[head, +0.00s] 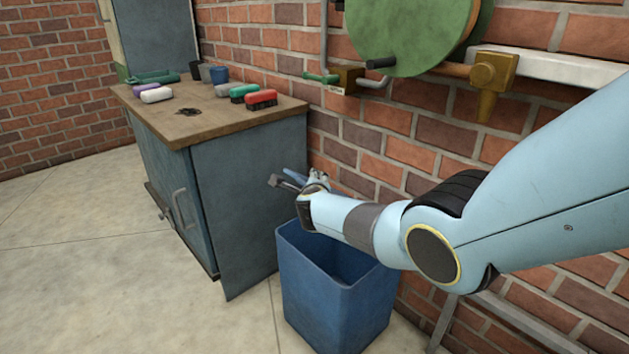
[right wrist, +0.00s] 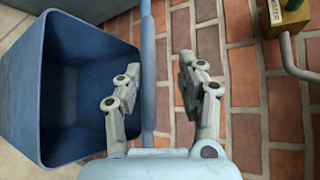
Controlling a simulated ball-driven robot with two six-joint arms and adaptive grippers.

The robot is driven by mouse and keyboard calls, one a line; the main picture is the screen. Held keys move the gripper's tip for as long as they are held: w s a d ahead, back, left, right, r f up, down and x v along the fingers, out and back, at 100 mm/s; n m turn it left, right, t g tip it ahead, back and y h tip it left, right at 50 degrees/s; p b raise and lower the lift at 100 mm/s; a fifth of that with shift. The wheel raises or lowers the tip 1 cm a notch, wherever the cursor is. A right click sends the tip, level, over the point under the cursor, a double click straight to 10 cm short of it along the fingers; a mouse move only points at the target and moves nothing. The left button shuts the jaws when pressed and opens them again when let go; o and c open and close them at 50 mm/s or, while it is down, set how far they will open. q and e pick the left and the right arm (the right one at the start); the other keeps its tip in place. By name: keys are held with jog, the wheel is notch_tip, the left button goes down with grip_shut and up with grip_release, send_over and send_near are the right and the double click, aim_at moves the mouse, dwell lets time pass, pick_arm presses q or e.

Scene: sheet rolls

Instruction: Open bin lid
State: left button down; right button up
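The blue bin (head: 335,300) stands on the floor by the brick wall, right of the workbench. Its dark inside is uncovered in the head view, and the open bin (right wrist: 42,100) fills the left of the right wrist view. The blue lid (right wrist: 147,60) appears edge-on, standing up along the bin's wall side. In the head view my arm hides most of the lid. My right gripper (head: 296,181) is above the bin's back edge. In the right wrist view the gripper (right wrist: 158,75) has its fingers apart, with the lid between them. My left gripper is out of view.
A wooden-topped workbench (head: 200,122) stands left of the bin, with several brushes on it, including a red one (head: 260,98). A green reel (head: 410,35) and brass fittings stick out from the brick wall above. The floor at left is clear.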

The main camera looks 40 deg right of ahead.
jog(key=p+v, duration=0.8)
jog(key=v, duration=0.2)
jog(key=shift+s+a, duration=0.25)
jog(key=shift+s, duration=0.05)
jog(key=shift+f, duration=0.1)
dwell(0.7)
